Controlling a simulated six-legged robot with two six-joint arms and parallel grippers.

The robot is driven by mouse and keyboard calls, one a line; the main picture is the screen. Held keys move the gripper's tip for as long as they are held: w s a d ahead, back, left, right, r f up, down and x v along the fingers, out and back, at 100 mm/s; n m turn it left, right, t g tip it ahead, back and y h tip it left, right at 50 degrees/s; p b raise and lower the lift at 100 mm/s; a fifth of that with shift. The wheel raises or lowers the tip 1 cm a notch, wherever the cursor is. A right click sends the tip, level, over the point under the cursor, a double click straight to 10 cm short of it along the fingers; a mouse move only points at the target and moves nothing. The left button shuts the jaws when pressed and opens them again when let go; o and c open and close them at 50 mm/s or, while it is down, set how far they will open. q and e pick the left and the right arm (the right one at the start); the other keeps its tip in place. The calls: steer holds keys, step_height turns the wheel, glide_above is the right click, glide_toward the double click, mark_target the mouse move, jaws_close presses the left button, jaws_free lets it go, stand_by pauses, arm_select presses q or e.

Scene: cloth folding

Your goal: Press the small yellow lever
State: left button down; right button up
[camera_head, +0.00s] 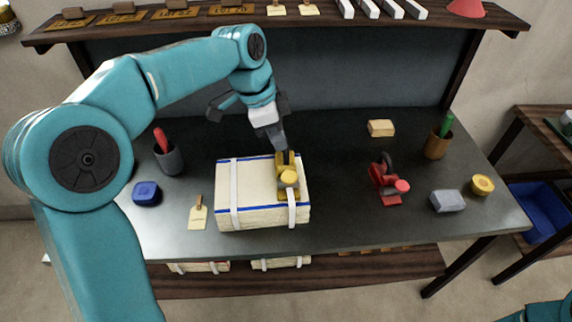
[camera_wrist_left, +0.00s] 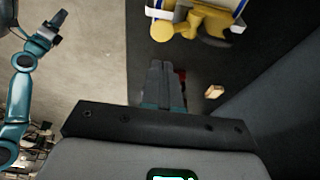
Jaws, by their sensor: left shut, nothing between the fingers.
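The yellow lever tool (camera_head: 288,178) sits on the right part of a strapped stack of cream cloth (camera_head: 255,185) on the dark table. It has a round yellow knob at the front. My left gripper (camera_head: 283,146) points down at the tool's rear end, its fingers shut and empty; whether they touch it I cannot tell. In the left wrist view the shut fingers (camera_wrist_left: 165,82) are below the yellow tool (camera_wrist_left: 195,24), with a visible gap between them in the picture. My right gripper (camera_wrist_left: 57,27) shows small in the left wrist view; its jaw state is unclear.
A red lever tool (camera_head: 386,183) stands to the right. A dark cup (camera_head: 170,160), blue object (camera_head: 146,193) and tag (camera_head: 198,215) lie left.

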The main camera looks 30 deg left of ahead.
arm_select(q)
glide_above(291, 175)
steer(key=f, duration=0.5)
steer(key=shift+s+a+f, duration=0.2)
steer(key=shift+a+f, duration=0.15)
steer(key=shift+a, duration=0.05)
step_height(291, 175, down, 3)
steer(key=shift+s+a+p, duration=0.1)
steer(key=shift+s+p, duration=0.05)
steer(key=shift+p, duration=0.2)
steer(key=shift+f, duration=0.35)
steer(key=shift+r, duration=0.1)
